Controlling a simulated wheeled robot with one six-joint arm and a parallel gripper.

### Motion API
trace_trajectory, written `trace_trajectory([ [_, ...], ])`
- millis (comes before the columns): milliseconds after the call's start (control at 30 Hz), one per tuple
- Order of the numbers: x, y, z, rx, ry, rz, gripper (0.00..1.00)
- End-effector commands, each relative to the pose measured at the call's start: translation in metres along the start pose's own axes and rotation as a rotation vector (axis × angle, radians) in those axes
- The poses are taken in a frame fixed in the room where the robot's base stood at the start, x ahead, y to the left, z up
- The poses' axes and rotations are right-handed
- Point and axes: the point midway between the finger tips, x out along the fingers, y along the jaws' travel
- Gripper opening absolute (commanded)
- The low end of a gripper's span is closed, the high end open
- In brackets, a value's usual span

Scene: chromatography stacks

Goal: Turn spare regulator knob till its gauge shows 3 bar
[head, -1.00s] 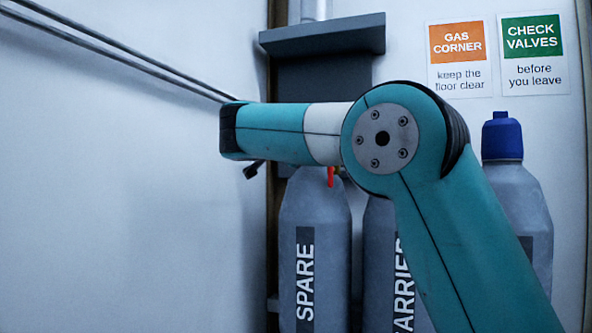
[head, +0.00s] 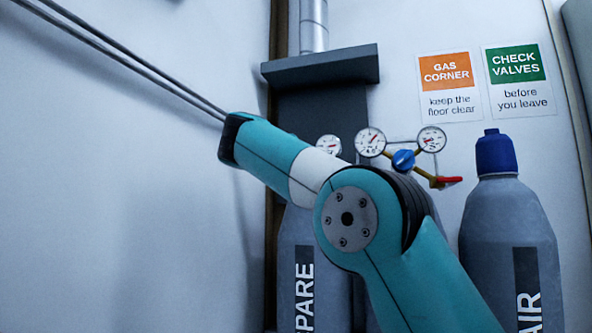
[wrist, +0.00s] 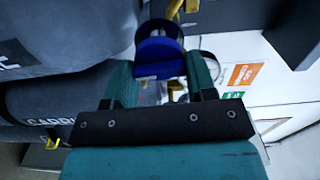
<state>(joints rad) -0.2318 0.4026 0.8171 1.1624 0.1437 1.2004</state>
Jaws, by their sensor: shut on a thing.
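The spare cylinder (head: 298,250) stands left in the head view, partly behind my arm. A small gauge (head: 328,145) shows just above my arm; its lower part is hidden and its reading is too small to tell. In the wrist view, my gripper (wrist: 160,75) has its teal fingers on both sides of a blue knob (wrist: 157,52) and is shut on it. A yellow brass fitting (wrist: 183,8) is just beyond the knob. A pale round gauge (wrist: 211,66) is partly hidden behind a finger. The head view does not show my gripper.
Two more gauges (head: 370,141) (head: 432,139), another blue knob (head: 403,160) and a red lever (head: 449,181) sit right of my arm. The air cylinder (head: 512,235) stands right. A grey bracket (head: 320,66) is above. The carrier cylinder (wrist: 60,100) is close in the wrist view.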

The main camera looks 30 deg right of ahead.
Motion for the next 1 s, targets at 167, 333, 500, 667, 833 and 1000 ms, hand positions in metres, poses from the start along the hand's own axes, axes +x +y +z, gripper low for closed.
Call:
trace_trajectory([
  [167,0.0001,0.0015,-0.0004,0.038,0.003,0.002,0.27],
  [333,0.0000,0.0012,-0.0006,0.051,0.003,0.002,0.27],
  [500,0.0000,0.0012,-0.0007,0.051,0.004,0.003,0.27],
  [667,0.0000,0.0014,-0.0008,0.050,0.004,0.003,0.56],
  [833,-0.0001,0.0010,-0.0004,0.050,0.003,0.002,0.77],
  [1000,-0.0004,0.0007,0.0000,0.050,0.002,0.001,0.77],
])
